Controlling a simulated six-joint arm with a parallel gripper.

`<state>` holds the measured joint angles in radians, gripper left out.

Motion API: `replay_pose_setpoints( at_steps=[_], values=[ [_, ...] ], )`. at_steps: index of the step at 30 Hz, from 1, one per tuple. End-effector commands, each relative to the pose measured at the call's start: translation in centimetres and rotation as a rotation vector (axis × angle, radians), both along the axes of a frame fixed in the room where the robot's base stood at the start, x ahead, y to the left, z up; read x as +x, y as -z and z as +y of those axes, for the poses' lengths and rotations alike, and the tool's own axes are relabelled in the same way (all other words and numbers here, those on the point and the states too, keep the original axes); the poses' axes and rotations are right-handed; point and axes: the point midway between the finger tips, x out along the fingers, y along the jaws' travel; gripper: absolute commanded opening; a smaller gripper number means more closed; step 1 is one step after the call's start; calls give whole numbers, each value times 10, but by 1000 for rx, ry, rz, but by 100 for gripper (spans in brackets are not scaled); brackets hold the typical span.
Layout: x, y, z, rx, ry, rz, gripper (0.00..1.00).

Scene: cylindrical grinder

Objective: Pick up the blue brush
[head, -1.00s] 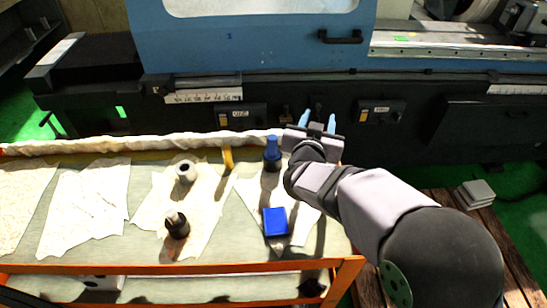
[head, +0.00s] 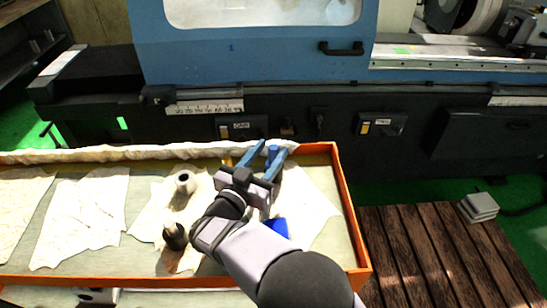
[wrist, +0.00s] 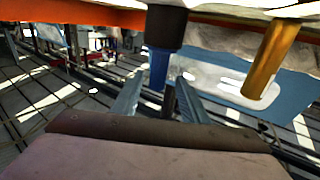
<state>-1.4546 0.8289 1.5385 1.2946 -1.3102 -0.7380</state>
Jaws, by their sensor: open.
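The blue brush (head: 272,152) stands upright near the back edge of the workbench, its blue part up and its dark part down. My gripper (head: 266,154) is open, and in the head view its fingers partly hide the brush. The wrist view is upside down: the brush (wrist: 159,68) hangs from the top with its blue end between the fingertips of my gripper (wrist: 160,85). Gaps show on both sides, and I see no finger touching it. I cannot tell how far the fingers reach along it.
A yellow piece (wrist: 270,58) stands beside the brush. A blue box (head: 278,227) is partly behind my arm. A grey cylinder (head: 184,182) and a dark bottle (head: 175,237) stand to the left. The orange bench rim (head: 352,215) borders the right; the grinder (head: 250,55) is behind.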

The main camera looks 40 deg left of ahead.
Motion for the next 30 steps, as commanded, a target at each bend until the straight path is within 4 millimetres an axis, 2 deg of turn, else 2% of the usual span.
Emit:
replay_pose_setpoints(
  at_steps=[7,18,28,30],
  values=[
    [9,-1,1,-1,1,0,41],
    [49,-1,8,0,0,0,41],
    [54,1,10,1,-1,0,41],
    [54,0,10,0,-1,0,24]
  ],
)
